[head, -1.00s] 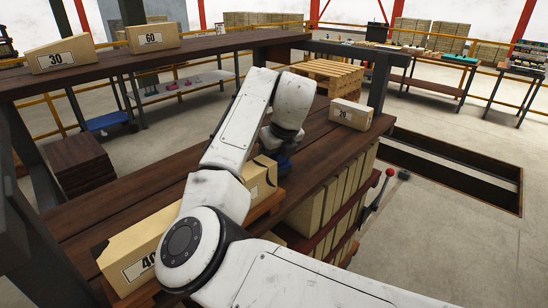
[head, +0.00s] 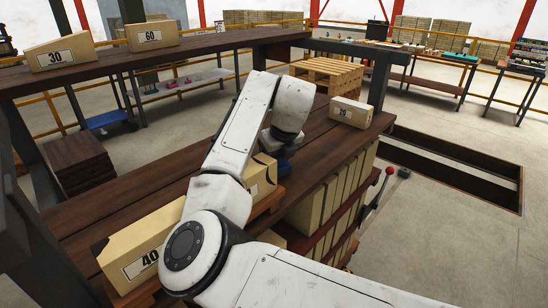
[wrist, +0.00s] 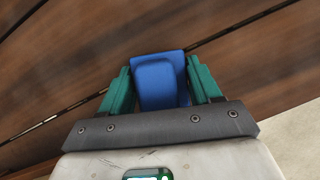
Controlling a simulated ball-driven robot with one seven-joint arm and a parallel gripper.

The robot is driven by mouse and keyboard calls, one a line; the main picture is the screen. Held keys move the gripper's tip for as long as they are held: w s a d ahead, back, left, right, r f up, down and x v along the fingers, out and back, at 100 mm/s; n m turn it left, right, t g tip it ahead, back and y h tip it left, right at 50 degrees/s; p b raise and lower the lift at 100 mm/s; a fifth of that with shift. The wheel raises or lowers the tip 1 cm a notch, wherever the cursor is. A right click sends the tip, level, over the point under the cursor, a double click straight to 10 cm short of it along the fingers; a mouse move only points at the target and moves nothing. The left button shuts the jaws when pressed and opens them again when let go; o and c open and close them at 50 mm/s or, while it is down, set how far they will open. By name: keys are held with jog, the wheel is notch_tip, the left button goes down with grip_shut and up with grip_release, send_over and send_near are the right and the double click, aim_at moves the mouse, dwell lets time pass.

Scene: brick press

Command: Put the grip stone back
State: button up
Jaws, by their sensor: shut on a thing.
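My gripper (wrist: 158,70) has its two green fingers on either side of a blue block, which I take to be the grip stone (wrist: 160,88). It is shut on the block, over dark wooden planks. Whether the block touches the planks cannot be told. In the head view only a small blue patch (head: 284,165) shows under my wrist, beside a tan brick (head: 263,176); the fingers are hidden behind my arm there.
A brick marked 40 (head: 140,255) lies at the near left of the wooden bench (head: 325,150), and one marked 20 (head: 351,112) at its far right end. Bricks marked 30 (head: 60,52) and 60 (head: 153,36) stand on the back shelf. A red-knobbed lever (head: 389,171) stands at right.

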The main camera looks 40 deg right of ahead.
jog(key=o, duration=1)
jog(key=b+v, duration=0.2)
jog(key=v, duration=0.9)
jog(key=shift+f, duration=0.1)
